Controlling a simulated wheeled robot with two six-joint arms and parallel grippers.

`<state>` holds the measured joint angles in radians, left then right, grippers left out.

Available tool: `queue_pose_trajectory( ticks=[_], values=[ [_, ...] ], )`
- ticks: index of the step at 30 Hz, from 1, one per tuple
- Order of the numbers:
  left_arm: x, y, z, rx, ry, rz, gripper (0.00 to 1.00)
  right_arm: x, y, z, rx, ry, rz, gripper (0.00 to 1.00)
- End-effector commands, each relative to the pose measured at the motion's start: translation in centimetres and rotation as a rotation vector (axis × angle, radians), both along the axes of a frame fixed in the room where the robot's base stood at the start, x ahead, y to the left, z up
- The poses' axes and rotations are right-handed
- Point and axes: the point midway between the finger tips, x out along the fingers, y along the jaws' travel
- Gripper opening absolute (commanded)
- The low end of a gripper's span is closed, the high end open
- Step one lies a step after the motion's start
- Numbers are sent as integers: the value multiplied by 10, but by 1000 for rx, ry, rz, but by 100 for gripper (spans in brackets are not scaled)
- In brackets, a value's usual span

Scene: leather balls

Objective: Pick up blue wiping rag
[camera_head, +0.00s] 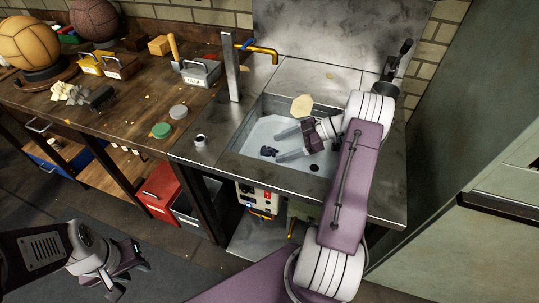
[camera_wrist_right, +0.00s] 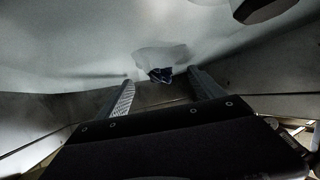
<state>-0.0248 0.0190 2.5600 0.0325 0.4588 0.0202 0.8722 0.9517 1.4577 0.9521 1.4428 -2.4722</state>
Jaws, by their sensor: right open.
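The blue wiping rag (camera_head: 268,151) is a small dark blue crumpled bundle on the floor of the metal sink (camera_head: 240,140). It also shows in the right wrist view (camera_wrist_right: 160,75), just beyond and between my fingertips. My right gripper (camera_head: 277,146) is inside the sink, open and empty, with its fingers pointing left toward the rag. I cannot tell whether a finger touches it. My left gripper (camera_head: 129,279) hangs low at the front left, its fingers apart and empty, far from the rag.
A beige sponge-like piece (camera_head: 302,105) lies at the sink's back edge. A metal post (camera_head: 231,68) and a brass faucet (camera_head: 262,52) stand at its back left. The wooden workbench (camera_head: 130,105) at left holds balls, small caddies and round tins (camera_head: 161,130).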

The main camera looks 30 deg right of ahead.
Motion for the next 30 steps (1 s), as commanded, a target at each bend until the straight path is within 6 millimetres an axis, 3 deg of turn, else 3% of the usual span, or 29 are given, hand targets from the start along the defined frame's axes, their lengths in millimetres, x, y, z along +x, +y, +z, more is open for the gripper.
queue_pose_trajectory(
  ticks=[5, 12, 20, 27, 30],
  values=[
    [0, 0, 0, 0, 0, 0, 36, 3, 6, -3, 2, 1, 1, 77],
    [0, 0, -2, 0, 0, 0, 36, 18, 37, -22, 1, 0, 2, 77],
    [0, 0, -2, 0, 0, 0, 36, 21, 41, -25, 0, 0, 0, 77],
    [0, 0, -2, 0, 0, 0, 36, 21, 41, -24, 0, 0, 0, 16],
    [0, 0, -2, 0, 0, 0, 36, 21, 41, -24, 0, 0, 0, 16]
  ],
)
